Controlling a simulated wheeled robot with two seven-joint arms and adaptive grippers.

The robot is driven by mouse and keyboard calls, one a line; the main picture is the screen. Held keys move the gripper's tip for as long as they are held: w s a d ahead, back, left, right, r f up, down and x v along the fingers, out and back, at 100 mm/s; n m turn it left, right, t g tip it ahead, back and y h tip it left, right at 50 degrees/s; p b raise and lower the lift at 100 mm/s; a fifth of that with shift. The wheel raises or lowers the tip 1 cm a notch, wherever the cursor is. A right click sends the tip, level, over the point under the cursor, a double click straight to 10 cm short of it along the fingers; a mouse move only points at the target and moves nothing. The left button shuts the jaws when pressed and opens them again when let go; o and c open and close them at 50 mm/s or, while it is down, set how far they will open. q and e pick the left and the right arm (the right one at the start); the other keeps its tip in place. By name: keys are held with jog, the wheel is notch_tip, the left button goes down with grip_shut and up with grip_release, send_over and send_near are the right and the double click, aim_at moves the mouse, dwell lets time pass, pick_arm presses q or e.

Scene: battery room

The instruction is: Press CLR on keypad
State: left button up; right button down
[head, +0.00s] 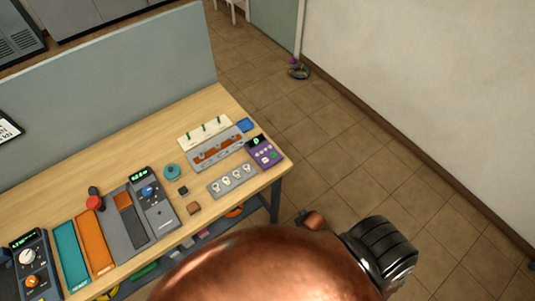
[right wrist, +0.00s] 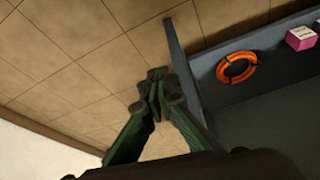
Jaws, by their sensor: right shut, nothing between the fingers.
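The keypad is most likely the small purple device (head: 263,152) at the right end of the wooden table in the head view. It has a dark display with a green sign, several pale buttons and a green one. Its labels are too small to read, so I cannot tell which button is CLR. My right gripper (right wrist: 157,84) shows in the right wrist view with its green fingers together and empty. It is over the floor beside the table's lower shelf, apart from the keypad. In the head view my copper-coloured arm fills the bottom. My left gripper is not in view.
The table (head: 110,150) has a grey divider (head: 120,90) behind it. An orange ring (right wrist: 221,70) and a pink box (right wrist: 300,39) lie on the lower shelf.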

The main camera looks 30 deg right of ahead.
jog(key=w+a+r+t+p, duration=0.1)
jog(key=w+r+p, duration=0.25)
jog(key=r, duration=0.55)
jog(key=w+r+p, duration=0.2)
jog(key=w+r, duration=0.2)
jog(key=r, duration=0.5)
notch_tip(320, 180, up, 29)
jog(key=m+t+y+p, duration=0.2)
jog(key=m+t+p, duration=0.3)
jog(key=p, duration=0.4)
send_over(267, 161)
jog(key=g, duration=0.1)
jog(key=shift+w+a+f+m, duration=0.1)
jog(key=shift+f+m, duration=0.05)
jog(key=shift+m, duration=0.15)
notch_tip(267, 161, down, 7)
jog(key=b, duration=0.8)
jog(key=shift+f, duration=0.15)
jog(key=shift+f+b, duration=0.3)
jog(key=shift+f, duration=0.45)
